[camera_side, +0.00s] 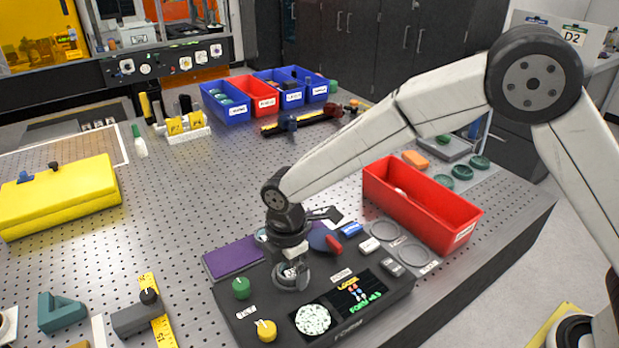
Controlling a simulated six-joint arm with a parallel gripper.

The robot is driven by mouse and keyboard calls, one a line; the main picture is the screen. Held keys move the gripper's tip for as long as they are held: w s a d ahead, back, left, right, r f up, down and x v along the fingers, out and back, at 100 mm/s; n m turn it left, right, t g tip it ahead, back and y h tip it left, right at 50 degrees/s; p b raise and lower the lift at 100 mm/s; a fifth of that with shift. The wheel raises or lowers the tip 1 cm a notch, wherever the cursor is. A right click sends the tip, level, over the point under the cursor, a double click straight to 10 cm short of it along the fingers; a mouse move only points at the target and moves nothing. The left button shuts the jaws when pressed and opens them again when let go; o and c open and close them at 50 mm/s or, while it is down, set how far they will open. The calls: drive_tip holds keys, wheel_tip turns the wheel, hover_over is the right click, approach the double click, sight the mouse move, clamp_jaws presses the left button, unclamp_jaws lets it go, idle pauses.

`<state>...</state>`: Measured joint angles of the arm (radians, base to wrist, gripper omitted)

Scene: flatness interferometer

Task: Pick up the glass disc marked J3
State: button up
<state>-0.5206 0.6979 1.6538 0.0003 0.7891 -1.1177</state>
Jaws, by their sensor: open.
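I cannot make out a J3 mark on anything in the side view, so the glass disc is not identified. My gripper (291,278) points down over the left part of the dark interferometer box (385,302). Its jaws are open. A small round pale and dark shape shows around the fingertips, and I cannot tell whether it is a disc or part of the gripper. The box carries a green knob (241,288), a yellow knob (265,330), a round speckled screen (312,319) and a text display (360,293).
A long red bin (440,221) stands right of the box, near two grey round pads (415,254). Several green round holders (480,161) lie behind it. A purple mat (232,257) lies left of my gripper. A yellow case (60,195) sits far left. The perforated table's middle left is clear.

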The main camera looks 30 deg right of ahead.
sight(288, 269)
idle(0.3)
drive_tip(key=c, duration=1.2)
drive_tip(key=shift+r, duration=0.15)
drive_tip(key=shift+r, duration=0.4)
wheel_tip(288, 269, up, 2)
drive_tip(key=shift+s+d+r, duration=0.95)
drive_tip(key=shift+s+r, duration=0.7)
drive_tip(key=shift+s, duration=0.5)
drive_tip(key=shift+s+d+r, duration=1)
drive_tip(key=shift+s+r, duration=0.7)
drive_tip(key=shift+s, duration=0.4)
drive_tip(key=shift+s+d+r, duration=0.95)
drive_tip(key=shift+s+r, duration=0.7)
drive_tip(key=shift+s, duration=0.5)
